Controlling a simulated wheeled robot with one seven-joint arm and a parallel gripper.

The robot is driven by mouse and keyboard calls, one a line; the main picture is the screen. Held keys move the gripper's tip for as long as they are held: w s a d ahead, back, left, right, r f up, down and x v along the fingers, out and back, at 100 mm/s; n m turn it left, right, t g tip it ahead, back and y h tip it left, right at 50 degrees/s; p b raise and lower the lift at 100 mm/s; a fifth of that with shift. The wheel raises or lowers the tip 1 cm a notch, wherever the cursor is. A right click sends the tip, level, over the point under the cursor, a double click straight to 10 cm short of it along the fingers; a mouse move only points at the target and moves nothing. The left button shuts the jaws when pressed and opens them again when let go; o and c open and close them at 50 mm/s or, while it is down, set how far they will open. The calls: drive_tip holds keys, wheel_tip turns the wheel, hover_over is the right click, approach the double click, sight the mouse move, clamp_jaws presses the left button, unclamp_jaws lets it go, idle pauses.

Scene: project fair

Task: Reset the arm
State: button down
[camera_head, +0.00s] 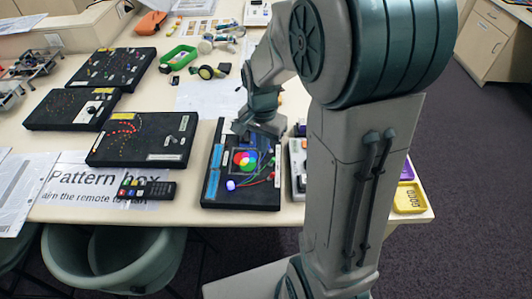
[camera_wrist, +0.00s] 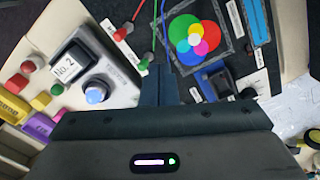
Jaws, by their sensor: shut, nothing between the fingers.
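My gripper (camera_wrist: 158,84) shows at the bottom middle of the wrist view with its fingers together and nothing between them. In the head view my gripper (camera_head: 254,128) hangs over the far side of a black panel (camera_head: 214,190) with overlapping red, green and blue light discs. The discs also show in the wrist view, on the black panel (camera_wrist: 237,55). My arm (camera_head: 345,180) rises in front of the table on the right. It hides part of the table. Whether the fingers touch the panel cannot be told.
A white box with a No.2 button (camera_wrist: 68,68) stands beside the panel. Other black boards (camera_head: 143,140) lie left. A remote (camera_head: 147,189) lies on a Pattern box sheet (camera_head: 85,180). A yellow tray (camera_head: 409,197) sits at the right corner.

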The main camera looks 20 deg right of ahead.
drive_tip(key=shift+r, duration=0.6)
drive_tip(key=s+a+r+n+t, duration=0.1)
drive_tip(key=s+r+n+t, duration=0.2)
drive_tip(key=s+r+n, duration=0.6)
drive_tip(key=shift+s+r+n+t, duration=0.4)
drive_tip(key=shift+s+r, duration=0.35)
drive_tip(key=shift+s, duration=1.7)
drive_tip(key=shift+a, duration=0.1)
